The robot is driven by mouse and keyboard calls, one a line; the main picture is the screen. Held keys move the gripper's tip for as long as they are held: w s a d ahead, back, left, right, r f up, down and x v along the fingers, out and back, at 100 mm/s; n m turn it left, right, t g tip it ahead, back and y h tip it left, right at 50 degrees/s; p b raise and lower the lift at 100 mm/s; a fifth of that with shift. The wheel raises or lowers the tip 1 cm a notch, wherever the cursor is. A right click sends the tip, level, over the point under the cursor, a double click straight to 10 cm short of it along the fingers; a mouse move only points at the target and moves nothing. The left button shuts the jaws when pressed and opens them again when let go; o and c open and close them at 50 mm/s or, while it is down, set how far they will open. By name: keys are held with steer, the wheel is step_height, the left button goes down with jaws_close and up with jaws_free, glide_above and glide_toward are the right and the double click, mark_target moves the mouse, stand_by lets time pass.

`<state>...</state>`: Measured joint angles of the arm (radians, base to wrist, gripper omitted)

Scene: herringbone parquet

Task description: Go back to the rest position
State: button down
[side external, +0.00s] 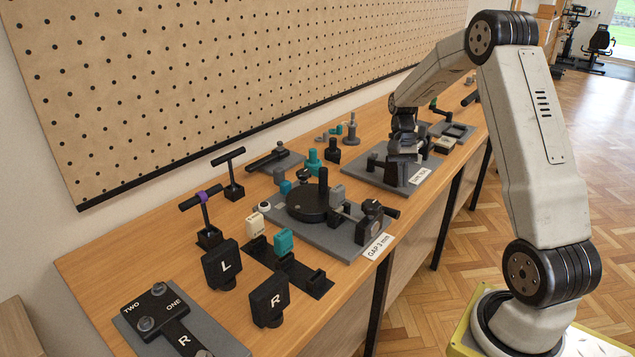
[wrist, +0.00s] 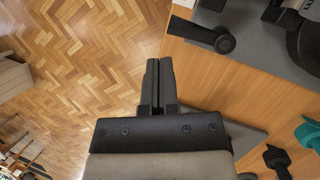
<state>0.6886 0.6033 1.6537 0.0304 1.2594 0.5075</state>
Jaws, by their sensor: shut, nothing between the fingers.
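My gripper (wrist: 159,66) is shut, its two dark fingers together with nothing between them. In the wrist view the fingers lie along the front edge of the wooden bench (wrist: 215,88), with the floor to their left. In the side view my gripper (side external: 404,140) hangs below the forearm over the far half of the bench, near a grey plate (side external: 363,168) with dark fixtures. The dark fingers are hard to tell from the dark parts there, so I cannot tell how much height lies between them.
A grey plate labelled GAP 3 mm (side external: 330,238) carries a round black fixture (side external: 307,203). Black L (side external: 222,265) and R (side external: 269,299) blocks stand nearer the camera. A pegboard (side external: 200,70) rises behind the bench.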

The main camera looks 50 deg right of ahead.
steer(key=s+a+n+t+h, duration=0.1)
steer(key=s+a+n+t, duration=0.1)
steer(key=a+n, duration=0.5)
steer(key=s+a+f+n+t+h, duration=0.1)
steer(key=a+n, duration=0.5)
steer(key=a, duration=1.3)
steer(key=s+t+h, duration=0.1)
steer(key=t, duration=0.1)
steer(key=shift+s+a+n+t, duration=0.25)
steer(key=shift+s+n+t, duration=0.15)
